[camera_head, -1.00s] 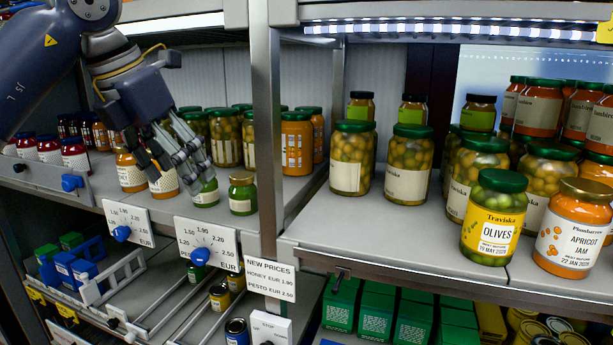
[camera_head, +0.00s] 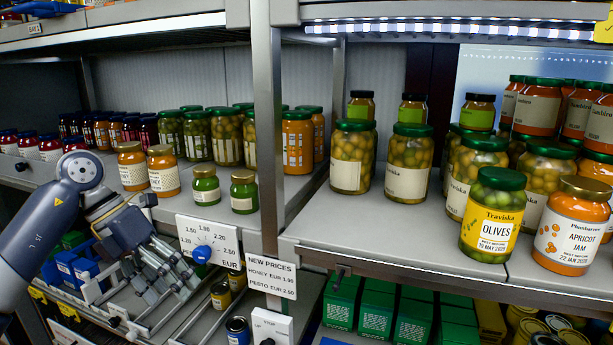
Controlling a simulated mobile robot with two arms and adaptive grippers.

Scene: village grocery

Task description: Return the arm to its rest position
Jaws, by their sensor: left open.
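My left gripper (camera_head: 168,284) is in the lower left of the head view, at the end of my left arm (camera_head: 48,222). Its fingers are apart and empty. It hangs in front of the left shelf, below the shelf's front edge, with its fingers pointing down and right over the wire dividers of the lower level. It hides part of the lower level and one dial plate. My right gripper is not in the view.
On the left shelf stand honey jars (camera_head: 163,171) and green pesto jars (camera_head: 206,186). A price dial (camera_head: 203,253) and a price sign (camera_head: 271,277) are on the front. A metal post (camera_head: 268,130) divides the shelves. An olives jar (camera_head: 492,216) and apricot jam jar (camera_head: 572,226) stand at right.

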